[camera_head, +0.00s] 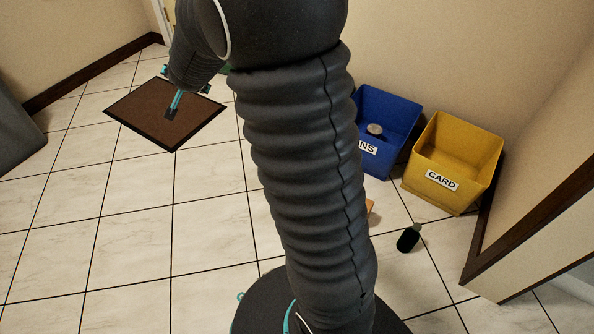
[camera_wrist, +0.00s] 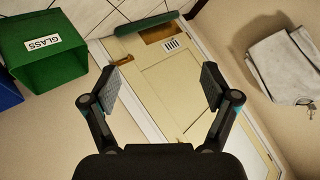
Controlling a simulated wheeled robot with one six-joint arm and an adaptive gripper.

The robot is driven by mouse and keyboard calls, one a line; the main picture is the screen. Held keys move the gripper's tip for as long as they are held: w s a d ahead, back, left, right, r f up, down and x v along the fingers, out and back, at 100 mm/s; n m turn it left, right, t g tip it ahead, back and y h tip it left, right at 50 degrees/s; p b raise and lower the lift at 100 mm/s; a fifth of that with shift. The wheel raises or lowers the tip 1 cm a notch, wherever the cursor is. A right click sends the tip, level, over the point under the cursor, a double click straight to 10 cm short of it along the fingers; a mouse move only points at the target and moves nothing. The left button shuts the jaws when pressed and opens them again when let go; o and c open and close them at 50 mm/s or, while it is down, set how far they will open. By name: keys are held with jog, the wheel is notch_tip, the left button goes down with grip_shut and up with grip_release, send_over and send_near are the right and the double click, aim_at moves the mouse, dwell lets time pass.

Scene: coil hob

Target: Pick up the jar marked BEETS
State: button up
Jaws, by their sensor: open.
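I see no jar marked BEETS in either view. My gripper (camera_wrist: 160,85) is open and empty in the wrist view, its two fingers spread apart in front of a cream door (camera_wrist: 150,70). In the head view my arm covers much of the middle, and part of my gripper (camera_head: 175,102) shows over a brown doormat at the upper left.
A green bin labelled GLASS (camera_wrist: 40,62) and a hanging grey cloth (camera_wrist: 288,65) show in the wrist view. In the head view are a blue bin (camera_head: 385,105), a yellow CARD bin (camera_head: 455,150), a dark bottle (camera_head: 408,238) and the doormat (camera_head: 150,115).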

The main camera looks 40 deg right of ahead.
jog(key=w+d+f+m+g+h, duration=0.2)
jog(key=d+f+m+h, duration=0.3)
jog(key=f, duration=0.6)
jog(key=w+d+f+m+g+h, duration=0.25)
jog(key=d+f, duration=0.45)
jog(key=f, duration=0.4)
jog(key=s+d+f+m+g+h, duration=0.25)
jog(key=s+f+g, duration=0.35)
jog(key=s+f, duration=0.4)
jog(key=s+d+f+m+g+h, duration=0.1)
jog(key=s+d+f+m+g, duration=0.3)
jog(key=s+f, duration=0.6)
jog(key=shift+n+g, duration=0.55)
jog(key=shift+n, duration=0.35)
jog(key=shift+w+f+x, duration=0.25)
jog(key=shift+x, duration=1.85)
jog(key=shift+w+f+x, duration=0.2)
jog(key=shift+f+x, duration=0.1)
jog(key=shift+x, duration=1.8)
jog(key=shift+w+f+x, duration=0.25)
jog(key=shift+x, duration=1.8)
jog(key=shift+a, duration=0.15)
jog(key=c, duration=1.4)
